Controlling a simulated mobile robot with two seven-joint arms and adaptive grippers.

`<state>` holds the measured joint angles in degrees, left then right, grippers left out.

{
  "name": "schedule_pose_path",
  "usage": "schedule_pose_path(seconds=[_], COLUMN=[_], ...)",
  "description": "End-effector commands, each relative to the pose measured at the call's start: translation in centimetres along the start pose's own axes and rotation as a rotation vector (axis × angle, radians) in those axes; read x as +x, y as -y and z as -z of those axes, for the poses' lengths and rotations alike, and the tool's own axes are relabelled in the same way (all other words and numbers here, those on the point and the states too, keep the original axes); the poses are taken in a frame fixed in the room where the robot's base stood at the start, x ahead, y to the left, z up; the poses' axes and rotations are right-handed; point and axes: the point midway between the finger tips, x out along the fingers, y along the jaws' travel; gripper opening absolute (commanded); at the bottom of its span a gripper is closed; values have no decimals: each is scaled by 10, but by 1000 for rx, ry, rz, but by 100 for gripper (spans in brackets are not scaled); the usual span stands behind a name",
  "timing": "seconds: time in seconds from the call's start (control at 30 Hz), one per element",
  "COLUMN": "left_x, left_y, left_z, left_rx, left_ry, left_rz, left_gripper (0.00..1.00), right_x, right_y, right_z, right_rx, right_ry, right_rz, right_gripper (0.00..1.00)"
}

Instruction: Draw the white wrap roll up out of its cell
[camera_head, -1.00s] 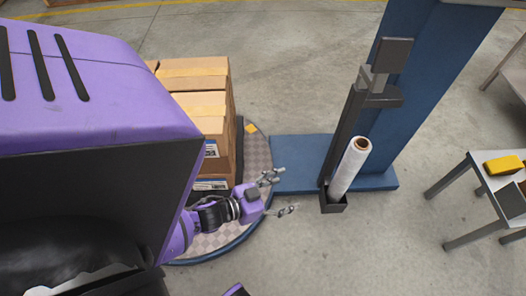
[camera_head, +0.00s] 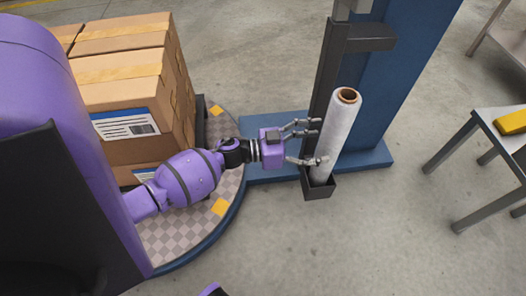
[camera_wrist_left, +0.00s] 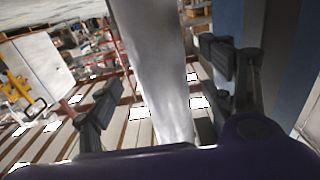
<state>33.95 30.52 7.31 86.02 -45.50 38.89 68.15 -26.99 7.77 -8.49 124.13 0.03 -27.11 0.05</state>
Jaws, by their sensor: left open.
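The white wrap roll (camera_head: 343,125) stands slightly tilted, its lower end in a small dark open-topped cell (camera_head: 318,191) at the foot of a dark post. Its brown core shows at the top. My left gripper (camera_head: 318,141) is open at the roll's left side, fingers pointing at its lower half. In the left wrist view the roll (camera_wrist_left: 163,70) stands between the spread fingers of my left gripper (camera_wrist_left: 160,75), with a gap on the left. I cannot tell whether the right finger touches it. The roll's bottom end is hidden in the cell. My right gripper is out of view.
A dark post (camera_head: 325,80) and a blue column (camera_head: 385,70) on a blue base (camera_head: 270,128) stand just behind the roll. Stacked cartons (camera_head: 130,80) sit left on a round turntable (camera_head: 190,235). A table (camera_head: 490,135) with a yellow item stands right. Floor in front is clear.

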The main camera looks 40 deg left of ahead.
Motion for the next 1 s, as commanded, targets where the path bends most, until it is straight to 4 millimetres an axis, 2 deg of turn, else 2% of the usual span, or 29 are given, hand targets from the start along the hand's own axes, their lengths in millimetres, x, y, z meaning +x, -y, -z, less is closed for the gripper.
schedule_pose_path(seconds=[0.1,0.3,0.67,1.0], left_x=[19,39,43,43], left_y=[0,0,0,0], left_z=[-2,-2,-1,-1], left_rx=[-1,-2,-2,-2], left_ry=[-2,0,1,1], left_rz=[0,1,1,2], left_gripper=[74,74,73,28], right_x=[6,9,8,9], right_y=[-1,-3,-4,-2], right_z=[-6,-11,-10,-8], right_rx=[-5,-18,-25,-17], right_ry=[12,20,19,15], right_rz=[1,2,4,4], right_gripper=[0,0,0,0])
